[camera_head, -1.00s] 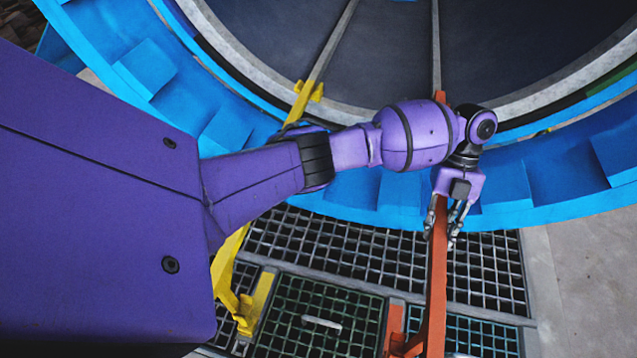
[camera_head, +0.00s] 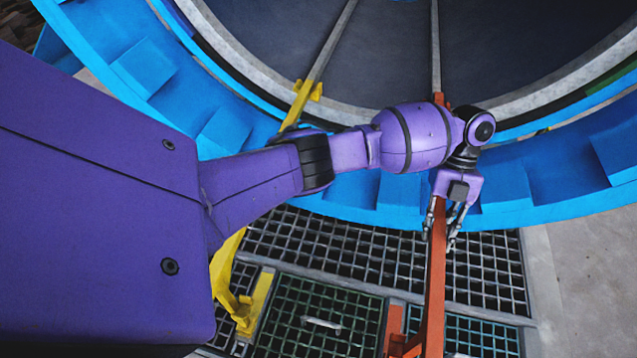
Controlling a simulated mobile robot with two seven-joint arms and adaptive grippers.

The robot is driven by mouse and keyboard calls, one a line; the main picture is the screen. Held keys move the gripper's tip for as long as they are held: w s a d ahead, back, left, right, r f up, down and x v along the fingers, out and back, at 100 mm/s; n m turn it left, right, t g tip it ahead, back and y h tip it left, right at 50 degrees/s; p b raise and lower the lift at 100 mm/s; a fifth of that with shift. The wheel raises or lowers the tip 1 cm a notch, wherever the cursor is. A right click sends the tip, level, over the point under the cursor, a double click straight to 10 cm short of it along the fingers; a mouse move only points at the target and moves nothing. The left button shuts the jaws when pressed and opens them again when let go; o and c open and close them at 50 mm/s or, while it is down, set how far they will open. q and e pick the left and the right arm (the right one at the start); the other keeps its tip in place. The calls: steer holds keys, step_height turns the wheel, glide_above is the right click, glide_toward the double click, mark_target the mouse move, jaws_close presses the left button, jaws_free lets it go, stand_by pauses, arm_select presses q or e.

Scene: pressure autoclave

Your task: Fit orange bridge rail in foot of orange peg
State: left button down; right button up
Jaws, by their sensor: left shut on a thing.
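The orange bridge rail (camera_head: 436,275) runs up and down the picture, right of the middle, from the lower edge toward the blue autoclave ring. My left gripper (camera_head: 440,240) has its fingers on both sides of the rail and is shut on it. An orange part (camera_head: 394,325) stands beside the rail's lower end; I cannot tell whether it is the orange peg or its foot. The rail's upper stretch is hidden behind my left wrist, with a small orange piece (camera_head: 439,98) showing above it. My right gripper is not in view.
The blue autoclave ring (camera_head: 545,185) curves across the top, around a dark interior with grey rails (camera_head: 436,45). A yellow rail (camera_head: 225,275) lies left, partly behind my arm. Below is dark floor grating (camera_head: 340,245) with a handle (camera_head: 320,323). Bare concrete (camera_head: 590,270) is free at right.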

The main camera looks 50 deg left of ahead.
arm_select(q)
steer(key=shift+f, duration=0.45)
steer(key=shift+r, duration=0.1)
steer(key=shift+w+r, duration=0.1)
steer(key=shift+r, duration=0.45)
stand_by(0.3)
steer(key=shift+d, duration=0.15)
stand_by(1.0)
steer(key=shift+f+b, duration=0.3)
steer(key=shift+f, duration=0.35)
stand_by(0.5)
steer(key=c, duration=1.4)
jaws_free()
steer(key=shift+f, duration=0.1)
